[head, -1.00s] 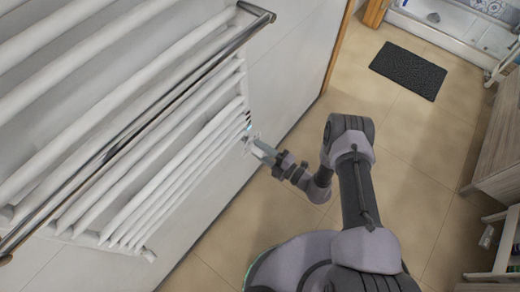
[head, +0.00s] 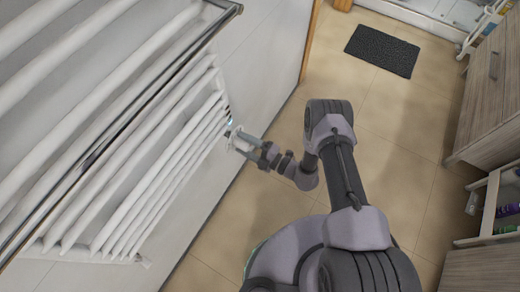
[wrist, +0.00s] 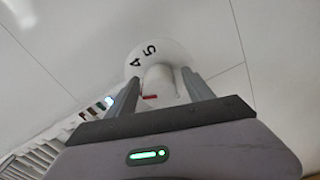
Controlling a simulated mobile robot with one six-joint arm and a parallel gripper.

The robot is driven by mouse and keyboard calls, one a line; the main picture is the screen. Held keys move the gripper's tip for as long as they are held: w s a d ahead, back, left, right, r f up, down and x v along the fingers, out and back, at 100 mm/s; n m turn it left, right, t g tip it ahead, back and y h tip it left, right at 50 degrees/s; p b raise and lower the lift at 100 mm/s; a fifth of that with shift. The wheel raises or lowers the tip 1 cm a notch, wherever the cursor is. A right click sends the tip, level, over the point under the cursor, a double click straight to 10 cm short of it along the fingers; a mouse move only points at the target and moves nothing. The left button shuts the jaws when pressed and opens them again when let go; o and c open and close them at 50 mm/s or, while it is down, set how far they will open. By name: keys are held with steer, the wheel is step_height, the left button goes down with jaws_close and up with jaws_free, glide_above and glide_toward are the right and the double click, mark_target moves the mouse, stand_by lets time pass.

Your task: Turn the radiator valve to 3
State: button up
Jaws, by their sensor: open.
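The radiator valve (wrist: 150,52) is a white round dial in the wrist view, with the black numbers 4 and 5 on its visible part. A lighter, knob-like part (wrist: 160,80) sticks out from it between my fingers, with a small red mark at its lower left. My gripper (wrist: 162,84) is open, one grey finger on each side of that part; contact cannot be told. There the valve is small and mostly hidden. Number 3 does not show.
A chrome rail (head: 120,120) runs along the radiator's front. The wall (head: 262,60) is close behind my gripper. A dark mat (head: 382,50) lies on the tiled floor. A wooden cabinet (head: 485,95) stands at the right. The floor between is free.

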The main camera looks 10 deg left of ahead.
steer(key=p+v, duration=0.4)
steer(key=v, duration=1.3)
steer(key=shift+d, duration=0.2)
